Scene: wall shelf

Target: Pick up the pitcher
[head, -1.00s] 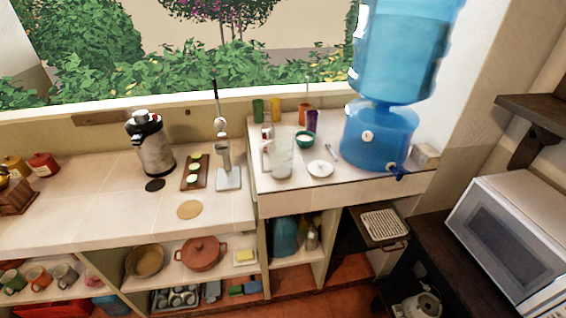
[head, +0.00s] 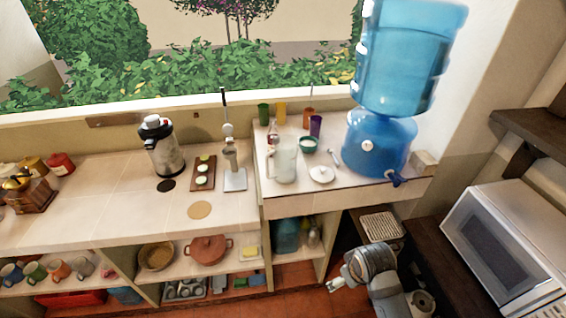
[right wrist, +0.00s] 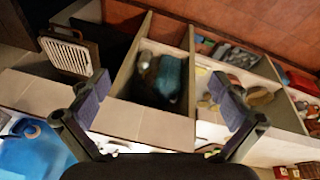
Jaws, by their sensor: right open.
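The pitcher (head: 284,160) is a clear, whitish jug with a handle on its left side. It stands upright on the raised right-hand counter in the head view, left of a white lid or saucer. My right gripper (head: 336,284) is in the lower right of the head view, below and in front of that counter and well apart from the pitcher. In the right wrist view its two fingers (right wrist: 158,108) are spread wide with nothing between them. I cannot make out the pitcher in that view. My left gripper is not in view.
A blue water dispenser (head: 378,146) stands right of the pitcher. Behind the pitcher are coloured cups (head: 315,126), with a teal-rimmed bowl (head: 308,145) beside it. A tap-like device (head: 231,158) stands to its left. A microwave (head: 505,250) is at the far right.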

